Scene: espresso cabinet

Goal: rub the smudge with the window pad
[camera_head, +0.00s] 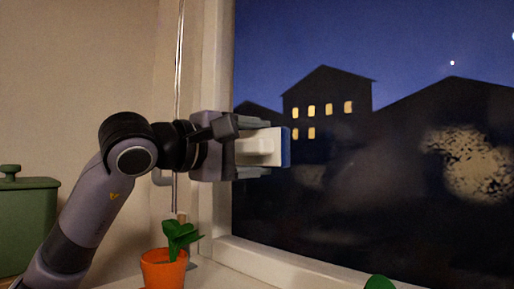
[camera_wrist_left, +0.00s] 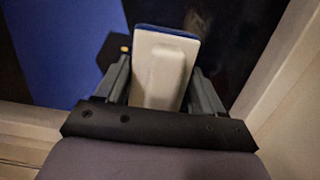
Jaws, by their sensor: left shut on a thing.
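My left gripper (camera_head: 262,148) is shut on the window pad (camera_head: 258,147), a cream block with a ridge on its back and a blue face. The pad's blue side is turned right, in front of the dark window pane (camera_head: 360,200). In the left wrist view, the pad (camera_wrist_left: 160,68) sits between the two fingers of the gripper (camera_wrist_left: 158,80). I cannot tell whether the pad touches the glass. The smudge (camera_head: 468,163) is a pale, speckled patch at the right of the pane, well apart from the pad. My right gripper is not in view.
A potted plant in an orange pot (camera_head: 164,268) stands on the sill (camera_head: 262,262) below my left arm. A green lidded canister (camera_head: 28,222) is at the far left. A pale window frame (camera_head: 215,60) runs up left of the pane. A green leaf (camera_head: 379,283) shows at the bottom edge.

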